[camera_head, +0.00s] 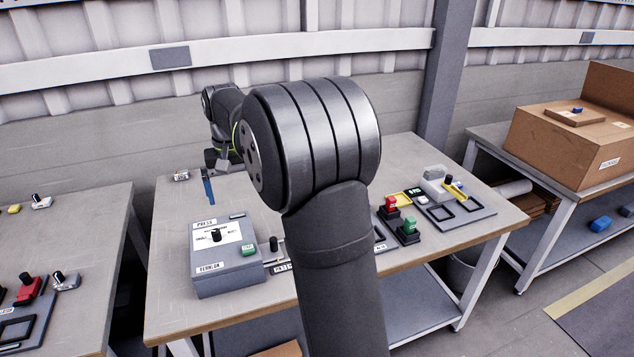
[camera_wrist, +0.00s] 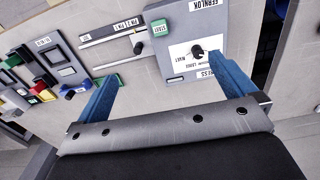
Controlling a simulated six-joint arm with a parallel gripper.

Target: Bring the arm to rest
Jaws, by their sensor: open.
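My gripper (camera_head: 208,190) hangs over the back left part of the middle table (camera_head: 185,308) in the head view, with its blue fingers pointing down. In the wrist view my gripper (camera_wrist: 163,70) has its two blue fingers wide apart with nothing between them, so it is open and empty. My large dark arm links cover the centre of the head view. A grey box labelled PRESS (camera_head: 228,272), with a black knob and a green button, stands in front of the gripper. The box also shows beyond the fingers in the wrist view (camera_wrist: 178,66).
Red and green button blocks (camera_head: 408,232) and a grey tray (camera_head: 470,212) stand right of my arm. A side table (camera_head: 70,235) is at left. A cardboard box (camera_head: 565,150) stands on the right table. A wall and pillar (camera_head: 450,70) rise behind. Bare tabletop lies left of the PRESS box.

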